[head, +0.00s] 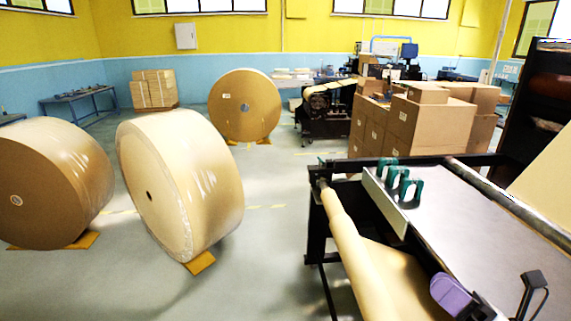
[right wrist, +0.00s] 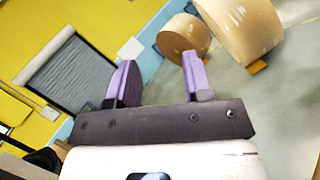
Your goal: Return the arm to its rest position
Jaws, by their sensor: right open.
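My right gripper (head: 452,294) shows at the lower right of the head view, by its purple finger, beside the grey table. In the right wrist view its two purple fingers (right wrist: 158,82) stand apart with nothing between them. A kraft paper roll (head: 348,235) lies along the left side of the black-framed machine, its brown paper hanging down and running out of the picture. The machine's grey table top (head: 470,205) is bare in its middle. My left gripper is in neither view.
Large brown paper rolls stand on the floor, one at the far left (head: 50,180), one nearer (head: 195,180) and one behind (head: 245,105). Stacked cartons (head: 425,122) stand behind the machine. Green clamps (head: 407,185) stand on the table's left edge. Grey floor between rolls and machine is clear.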

